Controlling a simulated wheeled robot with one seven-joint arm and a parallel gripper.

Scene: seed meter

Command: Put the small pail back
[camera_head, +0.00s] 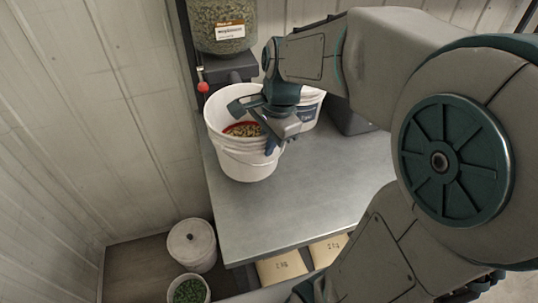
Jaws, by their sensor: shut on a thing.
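A white pail (247,164), which I take to be the small pail, stands upright at the left edge of the grey table, below the seed hopper. Inside it, pale seeds (243,130) show with a red curved edge around them. My gripper (266,127) reaches down over the pail's right rim and is shut on the pail there. The fingers cover part of the rim and of the inside. I cannot tell whether the pail's base touches the table.
A second white pail with a blue label (309,109) stands behind. The seed hopper (222,25) has a red-knobbed lever (203,87). A lidded white bucket (192,245) and a pot of green pellets (188,291) stand lower left. The table's front (290,205) is clear.

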